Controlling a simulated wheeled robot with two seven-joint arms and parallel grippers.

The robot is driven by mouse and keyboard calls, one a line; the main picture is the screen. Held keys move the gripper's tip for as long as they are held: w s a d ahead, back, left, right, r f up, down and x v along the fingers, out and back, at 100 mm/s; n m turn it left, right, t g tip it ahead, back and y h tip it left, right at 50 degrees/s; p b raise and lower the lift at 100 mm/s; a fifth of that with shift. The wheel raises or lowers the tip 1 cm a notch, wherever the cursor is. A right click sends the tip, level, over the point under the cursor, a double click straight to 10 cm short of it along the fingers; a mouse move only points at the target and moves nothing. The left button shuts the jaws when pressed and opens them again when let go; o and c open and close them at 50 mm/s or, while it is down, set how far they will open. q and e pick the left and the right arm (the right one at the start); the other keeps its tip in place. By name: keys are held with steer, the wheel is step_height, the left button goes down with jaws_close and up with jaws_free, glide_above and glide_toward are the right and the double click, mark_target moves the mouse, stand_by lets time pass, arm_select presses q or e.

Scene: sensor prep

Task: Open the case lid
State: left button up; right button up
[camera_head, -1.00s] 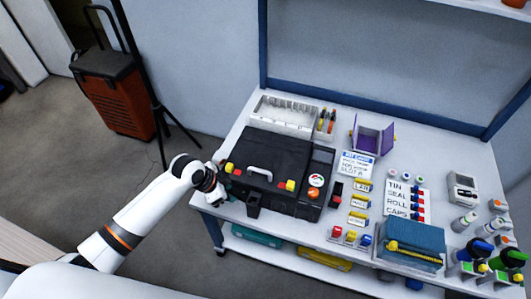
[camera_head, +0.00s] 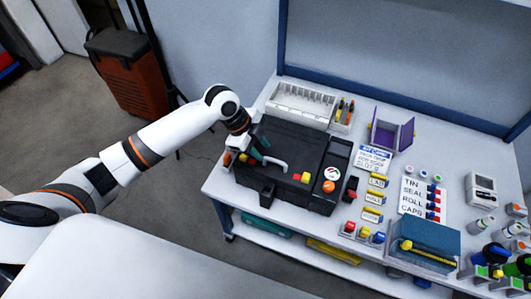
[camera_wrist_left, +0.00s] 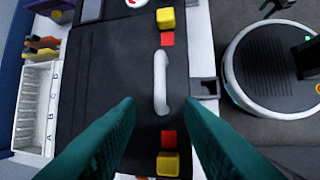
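The black case (camera_head: 285,140) stands on the workbench with its lid down; its dark lid also shows in the wrist view (camera_wrist_left: 110,60). A light grey handle (camera_head: 276,165) sits on the lid, seen in the wrist view too (camera_wrist_left: 160,82). A yellow-and-red latch (camera_head: 301,177) is at one end of the front edge; another yellow latch (camera_wrist_left: 168,163) is at the other end. My left gripper (camera_head: 262,155) is over the lid at the handle. Its teal fingers (camera_wrist_left: 158,108) are open, one on each side of the handle's line, apart from it.
A white rack (camera_head: 300,104) stands behind the case. An open purple box (camera_head: 391,136), label cards (camera_head: 374,158) and a blue case (camera_head: 424,240) are to the right. A black cup-like holder (camera_head: 267,194) is at the case's front.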

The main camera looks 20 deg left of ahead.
mark_target(268, 158)
arm_select(q)
steer(key=shift+x, duration=1.8)
jaws_close()
